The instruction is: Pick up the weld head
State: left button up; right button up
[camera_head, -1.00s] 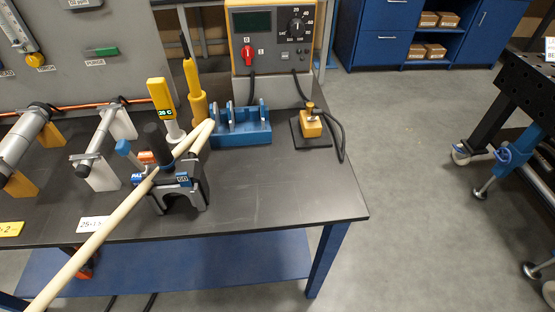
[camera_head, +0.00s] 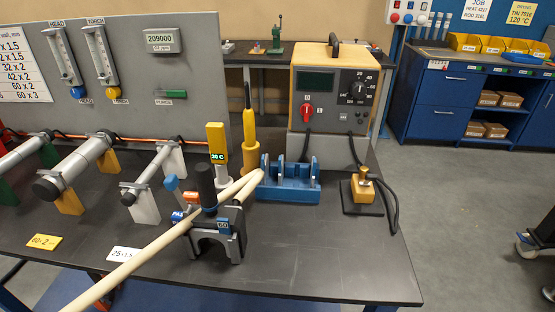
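The weld head (camera_head: 218,236) stands on the dark bench top, left of the middle of the view. It is a dark grey and black body with an arched opening at its front, an upright black handle (camera_head: 206,187), and blue and orange fittings. A thick cream hose (camera_head: 140,262) runs past it from the lower left edge and bends back near the blue cradle. The hose hides part of the head. Neither of my grippers is in view.
Behind the head stand a blue cradle (camera_head: 290,187), a yellow torch-like tool (camera_head: 250,150) and a yellow thermometer-like stick (camera_head: 216,145). A power unit (camera_head: 330,90) is at the back. Tubes on stands (camera_head: 75,168) are at left.

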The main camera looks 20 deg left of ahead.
aim_at(203, 172)
jog(key=u, duration=1.5)
